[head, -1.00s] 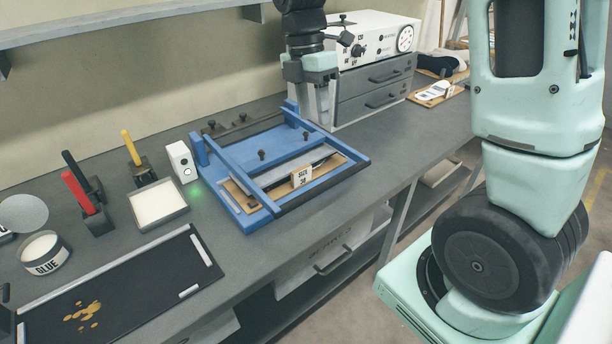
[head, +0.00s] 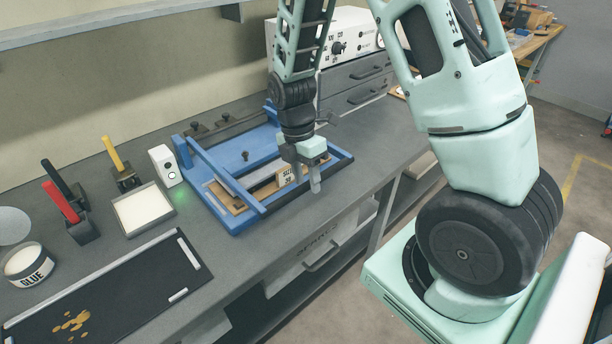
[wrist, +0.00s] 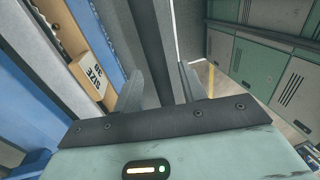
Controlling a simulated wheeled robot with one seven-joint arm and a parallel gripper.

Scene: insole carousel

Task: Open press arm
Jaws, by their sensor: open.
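The press is a blue frame (head: 225,212) on the bench, with a raised blue bar (head: 228,176) across its left part and a dark bar along its front edge. I cannot tell for sure which bar is the press arm. A tan board with a grey strip and a "SIZE 38" tag (head: 286,175) lies inside; the tag also shows in the wrist view (wrist: 93,72). My gripper (head: 305,180) points down over the press's front right part. In the wrist view my gripper (wrist: 160,82) is open, with a dark bar (wrist: 148,35) running between its fingers. Contact is unclear.
A white control box (head: 345,38) on grey drawers (head: 368,72) stands behind my gripper. A small white sensor box (head: 163,165), a shallow tray (head: 145,210), brushes, a glue pot (head: 28,266) and a black mat (head: 110,295) lie left of the press.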

